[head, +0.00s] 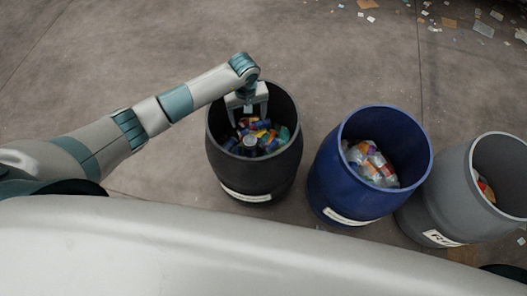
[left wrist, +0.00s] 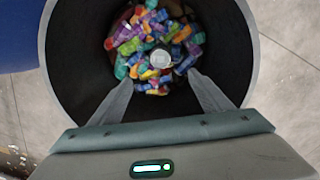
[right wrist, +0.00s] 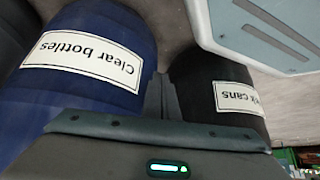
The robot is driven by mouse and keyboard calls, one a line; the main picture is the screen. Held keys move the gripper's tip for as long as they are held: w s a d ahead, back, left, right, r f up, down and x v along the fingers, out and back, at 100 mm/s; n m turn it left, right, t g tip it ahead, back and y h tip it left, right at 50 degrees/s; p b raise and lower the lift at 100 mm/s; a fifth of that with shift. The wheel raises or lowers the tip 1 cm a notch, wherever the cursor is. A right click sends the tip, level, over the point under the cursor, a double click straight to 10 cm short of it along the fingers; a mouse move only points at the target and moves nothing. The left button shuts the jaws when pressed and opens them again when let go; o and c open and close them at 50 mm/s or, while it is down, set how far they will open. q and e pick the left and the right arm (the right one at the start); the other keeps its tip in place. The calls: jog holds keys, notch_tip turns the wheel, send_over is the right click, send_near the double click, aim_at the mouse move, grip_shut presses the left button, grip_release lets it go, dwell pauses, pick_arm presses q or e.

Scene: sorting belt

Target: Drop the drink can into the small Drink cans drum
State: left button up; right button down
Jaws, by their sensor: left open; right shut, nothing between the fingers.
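The black drum (head: 216,165) stands open at the left of the row in the head view. In the right wrist view its label (right wrist: 238,97) reads partly "k cans". My left gripper (head: 247,112) is open at the drum's mouth, pointing down into it. A can with a round silver top (left wrist: 160,57) shows below and between the open fingers in the left wrist view, apart from them. It also shows inside the drum in the head view (head: 250,141). I cannot tell whether it rests on the contents. My right gripper (right wrist: 160,95) is shut and empty outside the drums.
Many colourful crushed items (left wrist: 130,45) lie at the bottom of the black drum. A blue drum (head: 330,185) labelled "Clear bottles" stands to its right, holding clear bottles. A grey drum (head: 425,210) stands further right. Scraps litter the floor at the upper right.

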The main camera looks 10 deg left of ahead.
pick_arm(q)
notch_tip(320, 180, up, 17)
jog(key=b, duration=0.2)
jog(key=shift+f, duration=0.2)
pick_arm(e)
jog(key=shift+s+d+f+g, duration=0.85)
jog(key=shift+d+f, duration=0.1)
jog(key=shift+d, duration=0.1)
jog(key=shift+s, duration=0.15)
